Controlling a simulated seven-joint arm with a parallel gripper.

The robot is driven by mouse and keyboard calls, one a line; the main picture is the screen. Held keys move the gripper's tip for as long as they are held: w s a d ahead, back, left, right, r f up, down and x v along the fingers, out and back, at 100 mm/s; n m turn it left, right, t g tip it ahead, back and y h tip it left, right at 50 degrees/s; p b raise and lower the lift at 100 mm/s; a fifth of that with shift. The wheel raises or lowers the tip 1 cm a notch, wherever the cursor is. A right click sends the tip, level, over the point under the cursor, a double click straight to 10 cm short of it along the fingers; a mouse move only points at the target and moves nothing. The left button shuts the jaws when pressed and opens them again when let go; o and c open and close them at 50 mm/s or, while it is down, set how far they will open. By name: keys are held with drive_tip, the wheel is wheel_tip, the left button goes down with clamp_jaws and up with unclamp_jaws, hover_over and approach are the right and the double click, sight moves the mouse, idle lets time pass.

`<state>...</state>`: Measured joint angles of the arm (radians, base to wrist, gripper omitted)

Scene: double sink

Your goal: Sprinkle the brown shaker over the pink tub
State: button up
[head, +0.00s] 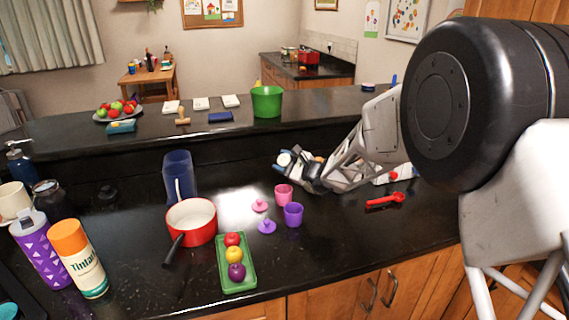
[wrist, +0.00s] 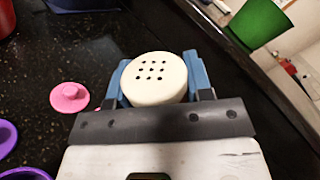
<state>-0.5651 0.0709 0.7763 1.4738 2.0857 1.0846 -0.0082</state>
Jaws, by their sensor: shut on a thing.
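My gripper (head: 298,162) is shut on the shaker and holds it above the counter, behind and above the pink tub. In the wrist view the shaker (wrist: 157,78) shows a round cream top with several dark holes between my blue fingers; its body is hidden. In the head view its pale cap (head: 284,159) shows at the gripper's left end. The pink tub (head: 283,196) stands open and upright on the black counter; I cannot make it out in the wrist view. Its pink lid (head: 260,206) lies to its left and also shows in the wrist view (wrist: 70,97).
A purple tub (head: 293,216) and purple lid (head: 267,227) sit in front of the pink tub. A red pot (head: 197,232), a blue pitcher (head: 180,172) and a green tray (head: 238,281) stand left. A red scoop (head: 384,201) lies right. A raised ledge runs behind.

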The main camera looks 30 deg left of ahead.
drive_tip(key=shift+f, duration=0.1)
drive_tip(key=f+n, duration=0.1)
drive_tip(key=n, duration=0.2)
drive_tip(key=f+n, duration=0.1)
drive_tip(key=n, duration=0.1)
drive_tip(key=shift+w+d+f, duration=0.1)
drive_tip(key=shift+w+f, duration=0.25)
drive_tip(key=shift+w, duration=0.05)
drive_tip(key=shift+w+f+n, duration=0.1)
drive_tip(key=shift+f+n, duration=0.1)
drive_tip(key=shift+n, duration=0.95)
drive_tip(key=shift+f+n, duration=0.2)
drive_tip(key=shift+n, duration=0.95)
